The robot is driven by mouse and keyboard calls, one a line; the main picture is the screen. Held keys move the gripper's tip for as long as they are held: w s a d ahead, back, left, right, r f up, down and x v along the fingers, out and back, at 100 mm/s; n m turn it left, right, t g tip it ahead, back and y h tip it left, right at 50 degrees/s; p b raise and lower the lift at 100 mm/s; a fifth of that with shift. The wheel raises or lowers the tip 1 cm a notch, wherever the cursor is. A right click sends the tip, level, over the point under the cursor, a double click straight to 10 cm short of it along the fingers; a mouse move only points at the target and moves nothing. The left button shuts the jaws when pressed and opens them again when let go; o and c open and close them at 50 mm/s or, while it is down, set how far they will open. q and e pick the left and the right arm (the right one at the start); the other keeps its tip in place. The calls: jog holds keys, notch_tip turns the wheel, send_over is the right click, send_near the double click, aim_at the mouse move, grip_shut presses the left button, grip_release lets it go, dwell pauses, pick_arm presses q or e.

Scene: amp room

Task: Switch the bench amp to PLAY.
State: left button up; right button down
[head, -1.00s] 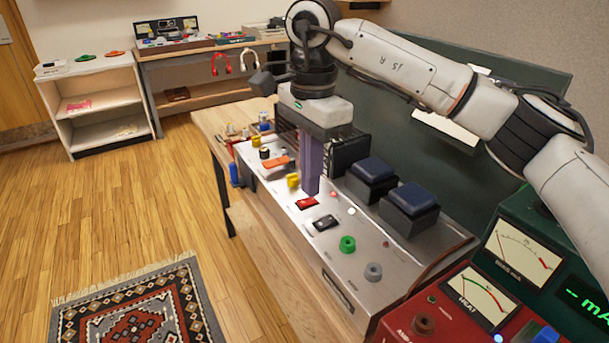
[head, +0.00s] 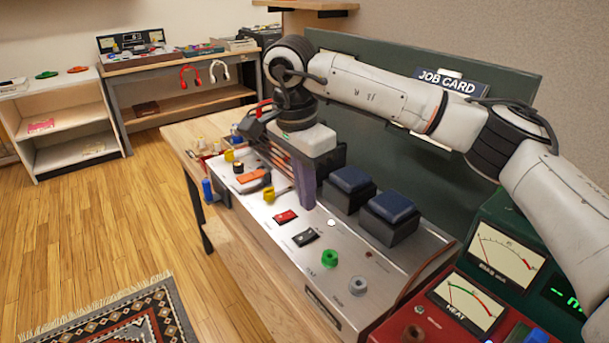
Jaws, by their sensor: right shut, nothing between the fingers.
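The bench amp (head: 275,240) is a long silver-topped box on the wooden bench. Its sloping panel carries a red rocker switch (head: 286,216), a black rocker switch (head: 305,237), a green knob (head: 330,257) and a grey knob (head: 358,285). The panel lettering is too small to read, so I cannot tell which way either rocker is set. My right gripper (head: 308,205) points down with its purple fingers shut and empty. Its tips are just right of and behind the red rocker, beside a small white lamp (head: 331,222). I cannot tell whether they touch the panel. My left gripper is out of view.
Two blue-topped blocks (head: 391,208) stand behind the panel, close to my right gripper. A red meter box (head: 435,325) and a green meter box (head: 510,225) stand at the near right.

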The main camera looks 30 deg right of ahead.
aim_at(311, 231)
jog(key=f, duration=0.6)
jog(key=shift+d+f, duration=0.3)
jog(key=shift+d, duration=0.1)
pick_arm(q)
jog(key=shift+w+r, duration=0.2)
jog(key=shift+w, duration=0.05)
